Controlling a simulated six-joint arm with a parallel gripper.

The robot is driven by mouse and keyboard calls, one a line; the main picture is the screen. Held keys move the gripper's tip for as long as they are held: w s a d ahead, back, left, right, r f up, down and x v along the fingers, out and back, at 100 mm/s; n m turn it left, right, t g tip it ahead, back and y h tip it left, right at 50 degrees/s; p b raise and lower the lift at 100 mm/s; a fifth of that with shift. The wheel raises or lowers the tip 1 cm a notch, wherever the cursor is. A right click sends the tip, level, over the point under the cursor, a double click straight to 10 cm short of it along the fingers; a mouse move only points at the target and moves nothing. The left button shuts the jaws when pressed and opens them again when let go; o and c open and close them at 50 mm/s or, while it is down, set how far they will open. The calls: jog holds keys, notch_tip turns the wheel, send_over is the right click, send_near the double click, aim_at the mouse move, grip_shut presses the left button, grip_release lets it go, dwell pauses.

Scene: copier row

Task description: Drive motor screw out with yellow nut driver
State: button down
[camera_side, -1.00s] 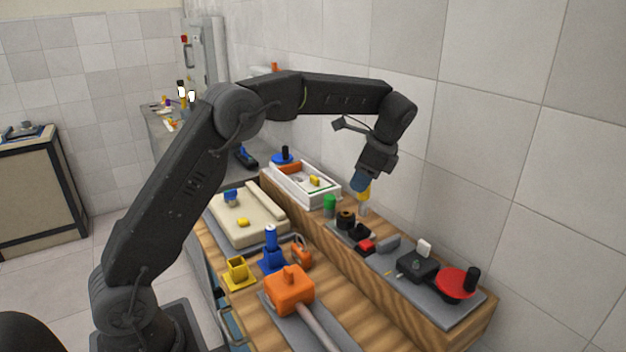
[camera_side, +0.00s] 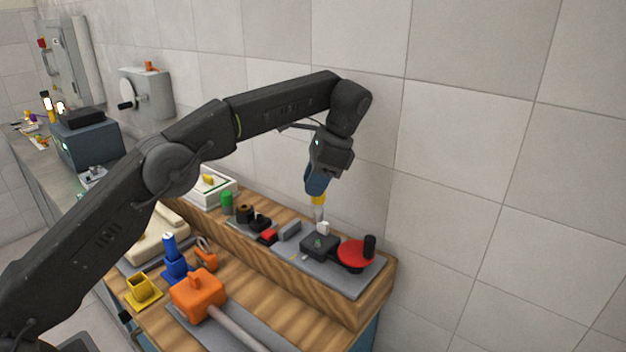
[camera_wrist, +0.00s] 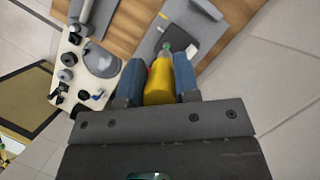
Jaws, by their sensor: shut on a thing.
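My gripper (camera_side: 317,180) has blue fingers shut on the yellow nut driver (camera_side: 319,199), held upright with its pale shaft pointing down. In the wrist view its yellow handle (camera_wrist: 159,84) sits between the two fingers of my gripper (camera_wrist: 160,80). The driver's tip is close to a black block (camera_side: 320,246) with a white knob (camera_side: 323,228) on the grey mat (camera_side: 341,274). A small greenish-grey piece (camera_side: 318,240) shows on top of the block; I cannot tell whether it is the motor screw. Contact between tip and block cannot be told.
A red disc (camera_side: 354,255) with a black post stands right of the block. A grey piece (camera_side: 289,230), a red piece (camera_side: 268,237) and black spools (camera_side: 245,213) lie left. An orange mallet (camera_side: 198,294) lies on the lower bench in front. The tiled wall is close behind.

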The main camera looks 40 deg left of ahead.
aim_at(317, 207)
jog(key=m, duration=0.2)
jog(key=m+t+y, duration=0.1)
jog(key=m, duration=0.1)
jog(key=shift+w+r+m+t, duration=0.1)
jog(key=shift+m+t, duration=0.2)
jog(key=shift+m, duration=0.1)
jog(key=m+t, duration=0.1)
jog(key=m, duration=0.2)
jog(key=shift+w, duration=0.1)
jog(key=m+t, duration=0.1)
jog(key=m, duration=0.2)
jog(key=m+t, duration=0.1)
jog(key=m, duration=0.2)
jog(key=shift+w+a+t, duration=0.1)
jog(key=shift+w+t, duration=0.05)
jog(key=shift+t, duration=0.15)
jog(key=shift+f+m, duration=0.25)
jog(key=shift+m, duration=0.35)
jog(key=shift+h, duration=0.3)
jog(key=shift+w+f, duration=0.1)
jog(key=shift+f, duration=2.6)
jog(key=shift+f, duration=0.55)
